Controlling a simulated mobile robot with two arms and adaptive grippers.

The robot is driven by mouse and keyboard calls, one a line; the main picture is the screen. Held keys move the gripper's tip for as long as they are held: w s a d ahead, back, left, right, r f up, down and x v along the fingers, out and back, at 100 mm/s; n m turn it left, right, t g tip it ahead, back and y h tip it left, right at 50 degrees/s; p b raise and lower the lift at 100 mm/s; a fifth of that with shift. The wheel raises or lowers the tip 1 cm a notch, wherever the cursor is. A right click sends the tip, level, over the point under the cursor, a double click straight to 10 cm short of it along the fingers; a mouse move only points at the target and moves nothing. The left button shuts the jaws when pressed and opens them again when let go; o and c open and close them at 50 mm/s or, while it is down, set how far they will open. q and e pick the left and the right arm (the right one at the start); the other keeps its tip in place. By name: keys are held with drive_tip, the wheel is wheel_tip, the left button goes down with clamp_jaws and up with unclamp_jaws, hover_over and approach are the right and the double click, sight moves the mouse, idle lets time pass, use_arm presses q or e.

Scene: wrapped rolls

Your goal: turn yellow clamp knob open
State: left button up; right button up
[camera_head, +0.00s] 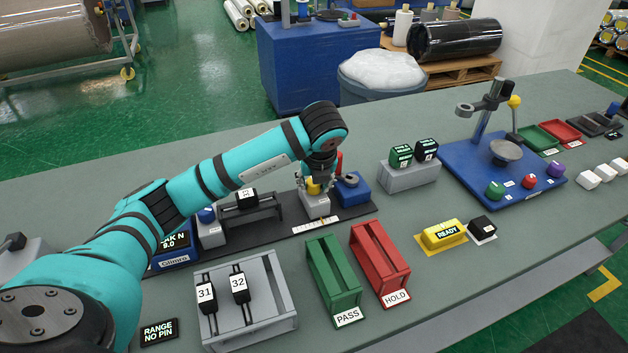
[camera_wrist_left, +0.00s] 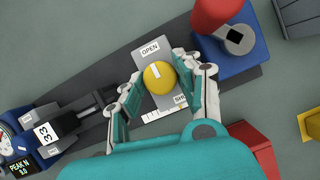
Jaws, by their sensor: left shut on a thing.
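The yellow clamp knob (camera_wrist_left: 159,77) is round, with a pale mark on its top. It sits on a grey block (camera_wrist_left: 173,101) between an OPEN label (camera_wrist_left: 150,49) and a partly hidden label that seems to read SHUT (camera_wrist_left: 182,99). My left gripper (camera_wrist_left: 161,80) comes down from above with one finger on each side of the knob and is shut on it. In the head view the knob (camera_head: 313,188) shows under my left gripper (camera_head: 316,184), partly covered by the fingers. My right gripper is in neither view.
A blue block with a red-topped part (camera_wrist_left: 228,38) stands close to the right of the knob. A piece marked 33 (camera_wrist_left: 45,134) lies in the fixture to the left. Green PASS (camera_head: 333,280) and red HOLD (camera_head: 380,265) trays and a grey rack (camera_head: 262,320) stand in front.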

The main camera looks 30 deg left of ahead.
use_arm(q)
drive_tip(key=o, duration=1.1)
drive_tip(key=shift+o, duration=0.2)
drive_tip(key=v, duration=1.2)
